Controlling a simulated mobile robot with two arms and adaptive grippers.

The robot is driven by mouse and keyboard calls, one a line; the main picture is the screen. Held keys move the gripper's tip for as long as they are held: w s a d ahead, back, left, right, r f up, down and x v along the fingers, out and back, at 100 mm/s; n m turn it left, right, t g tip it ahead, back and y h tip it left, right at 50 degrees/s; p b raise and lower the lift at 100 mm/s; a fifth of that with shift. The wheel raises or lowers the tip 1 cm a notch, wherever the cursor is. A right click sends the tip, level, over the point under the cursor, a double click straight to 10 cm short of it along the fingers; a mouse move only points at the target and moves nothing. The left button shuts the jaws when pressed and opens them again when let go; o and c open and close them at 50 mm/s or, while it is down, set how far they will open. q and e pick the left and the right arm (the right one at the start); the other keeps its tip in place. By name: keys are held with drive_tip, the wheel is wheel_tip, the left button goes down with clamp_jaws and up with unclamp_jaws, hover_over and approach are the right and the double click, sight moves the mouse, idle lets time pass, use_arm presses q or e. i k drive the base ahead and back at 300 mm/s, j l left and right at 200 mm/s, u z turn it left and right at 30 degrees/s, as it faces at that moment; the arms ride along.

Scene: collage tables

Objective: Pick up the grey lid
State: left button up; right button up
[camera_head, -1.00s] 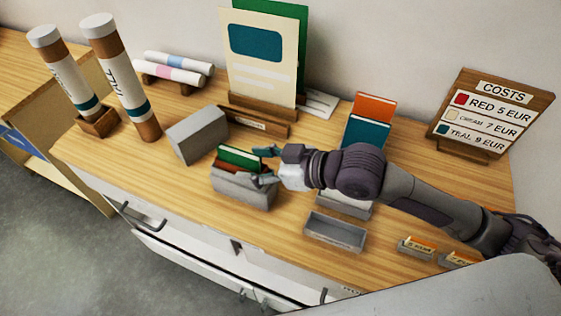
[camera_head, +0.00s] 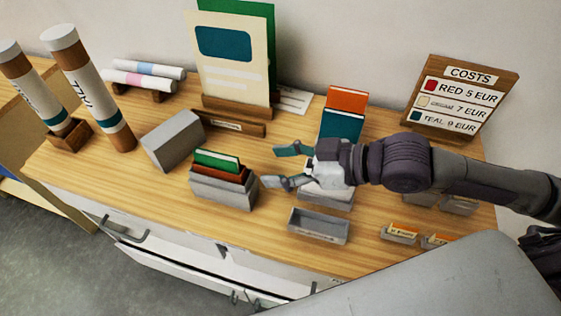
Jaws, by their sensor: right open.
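The grey lid (camera_head: 174,140) looks like a plain grey block shape and sits on the wooden tabletop, left of a grey box (camera_head: 222,189). The box is open at the top and holds green and reddish-brown cards (camera_head: 218,162). My right gripper (camera_head: 279,167) is open and empty, right of the box and apart from the lid. The box stands between the gripper and the lid. My left gripper is not in view.
A cream board in a wooden stand (camera_head: 235,119) is behind the lid. Tall tubes (camera_head: 92,84) stand at left. An empty grey tray (camera_head: 319,225) lies near the front edge. Orange and teal books (camera_head: 341,125) and a costs sign (camera_head: 465,98) are at right.

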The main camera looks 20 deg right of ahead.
sight(169, 143)
drive_tip(key=k, duration=1.5)
